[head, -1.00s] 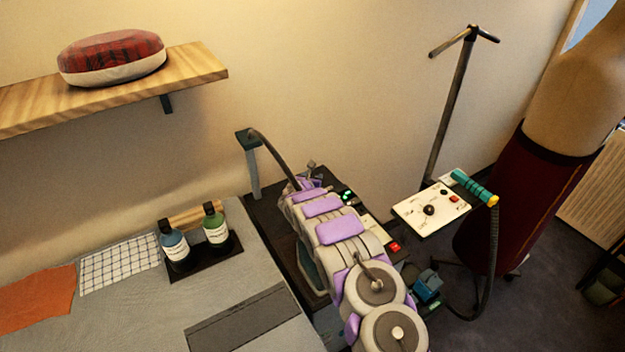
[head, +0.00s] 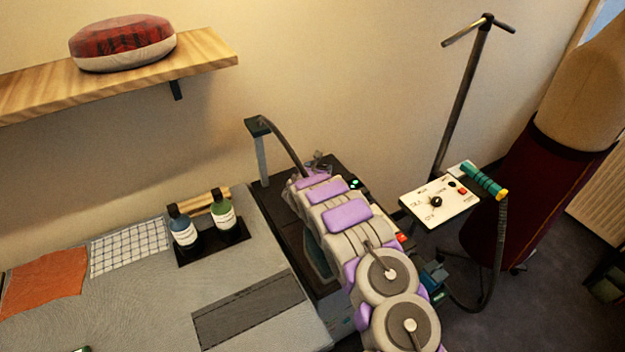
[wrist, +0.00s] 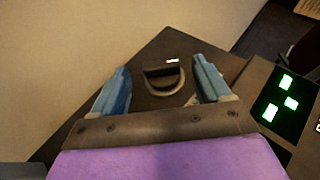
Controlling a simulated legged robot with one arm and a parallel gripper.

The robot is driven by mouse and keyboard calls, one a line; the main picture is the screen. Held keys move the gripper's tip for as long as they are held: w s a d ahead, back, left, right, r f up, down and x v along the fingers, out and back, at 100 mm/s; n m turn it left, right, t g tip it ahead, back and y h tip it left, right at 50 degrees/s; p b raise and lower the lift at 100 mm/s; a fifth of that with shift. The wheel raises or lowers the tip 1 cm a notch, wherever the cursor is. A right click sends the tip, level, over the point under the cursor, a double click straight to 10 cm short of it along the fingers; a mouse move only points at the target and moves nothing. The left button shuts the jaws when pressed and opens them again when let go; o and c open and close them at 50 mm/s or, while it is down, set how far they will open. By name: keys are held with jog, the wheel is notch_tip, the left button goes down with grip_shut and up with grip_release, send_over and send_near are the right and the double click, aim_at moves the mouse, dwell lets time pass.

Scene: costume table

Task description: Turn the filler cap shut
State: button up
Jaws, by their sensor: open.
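The filler cap (wrist: 163,78) is a dark round piece with a raised bar across it and a paler rim, seen in the wrist view on a dark top surface. My gripper (wrist: 162,72) is open, with one blue finger to the left of the cap and one to the right. Gaps show between the fingers and the cap; how far the fingertips are above it I cannot tell. In the head view my gripper (head: 318,163) is at the far end of my purple and grey arm, over the dark machine. My arm and gripper hide the cap there.
A thin post with a hose (head: 262,152) rises at the machine's left. Green lights (wrist: 285,95) are to the right. Two bottles (head: 219,219) stand in a black tray on the grey table (head: 130,300). A white control panel (head: 425,203) and dress form (head: 545,165) are farther right.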

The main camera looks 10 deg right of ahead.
jog(key=p+v, duration=0.1)
jog(key=v, duration=1.4)
jog(key=shift+d+p, duration=0.15)
jog(key=shift+p, duration=0.15)
jog(key=shift+s, duration=0.15)
